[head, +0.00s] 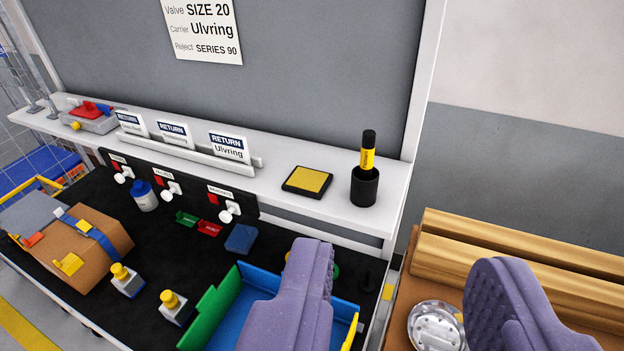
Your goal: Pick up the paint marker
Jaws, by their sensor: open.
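The paint marker (367,156) has a yellow body and a black cap. It stands upright in a black cup (364,187) at the right end of the white shelf; its lower part is hidden in the cup. My gripper (412,285) is open, its two purple padded fingers wide apart at the bottom of the view. It is empty, nearer to me than the shelf and lower in the picture than the marker.
A yellow-topped black pad (307,181) lies on the shelf (340,228) left of the cup. RETURN cards (230,147) stand further left. A white post (421,100) rises behind the cup. A blue-green bin (219,312) and wooden rolls (520,258) lie below.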

